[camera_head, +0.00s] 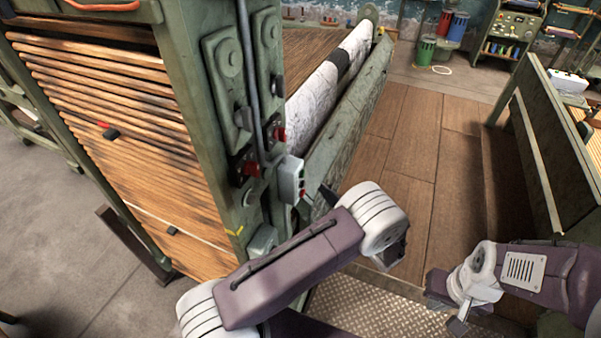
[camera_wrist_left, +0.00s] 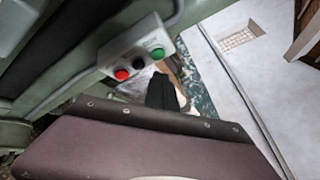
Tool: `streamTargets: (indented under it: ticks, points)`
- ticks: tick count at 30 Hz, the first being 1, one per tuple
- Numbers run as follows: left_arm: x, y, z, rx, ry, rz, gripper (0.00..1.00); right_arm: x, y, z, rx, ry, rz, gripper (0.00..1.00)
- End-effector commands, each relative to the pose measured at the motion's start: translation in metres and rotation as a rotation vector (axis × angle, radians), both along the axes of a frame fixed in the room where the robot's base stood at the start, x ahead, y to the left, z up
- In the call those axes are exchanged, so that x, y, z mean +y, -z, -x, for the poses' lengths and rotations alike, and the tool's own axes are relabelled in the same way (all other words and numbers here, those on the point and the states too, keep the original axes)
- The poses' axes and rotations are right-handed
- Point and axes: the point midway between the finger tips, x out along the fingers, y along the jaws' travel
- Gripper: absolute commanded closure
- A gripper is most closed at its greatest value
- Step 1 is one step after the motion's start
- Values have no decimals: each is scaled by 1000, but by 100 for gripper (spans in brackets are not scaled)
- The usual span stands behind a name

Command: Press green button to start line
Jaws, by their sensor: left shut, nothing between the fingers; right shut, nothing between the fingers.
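A pale control box (camera_head: 291,180) is fixed to the green machine post. In the left wrist view the box (camera_wrist_left: 132,40) carries a red button (camera_wrist_left: 121,74), a black button (camera_wrist_left: 139,64) and a green button (camera_wrist_left: 158,53) in a row. The green button is nearest the box's right end. My left gripper (camera_wrist_left: 162,80) shows there as a dark shut tip just below the green button; a gap appears between them, though depth is hard to judge. In the head view it is mostly hidden by my arm. My right gripper (camera_head: 457,325) is shut and empty, low at the right, away from the box.
The machine's wooden slats (camera_head: 110,120) fill the left. Red knobs (camera_head: 278,133) and a grey conduit sit on the post above the box. A fabric roll (camera_head: 320,85) lies behind. A green bench panel (camera_head: 540,140) stands right. The plank floor (camera_head: 410,140) between is clear.

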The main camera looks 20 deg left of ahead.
Motion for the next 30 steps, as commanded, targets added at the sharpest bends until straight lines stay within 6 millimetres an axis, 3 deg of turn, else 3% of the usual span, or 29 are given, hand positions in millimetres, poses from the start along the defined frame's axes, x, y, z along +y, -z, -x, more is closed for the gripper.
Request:
streamTargets:
  ticks: [4,10,20,30]
  points:
    - [-38,2,-16,-86,143,-75,100,0,2,0,0,0,0,100]
    - [-54,0,-21,-124,201,-100,100,0,3,0,0,0,0,100]
    - [-50,-1,-21,-121,198,-101,100,0,0,0,0,0,0,100]
    - [-4,-3,-23,-118,195,-102,100,0,-24,0,0,0,0,100]
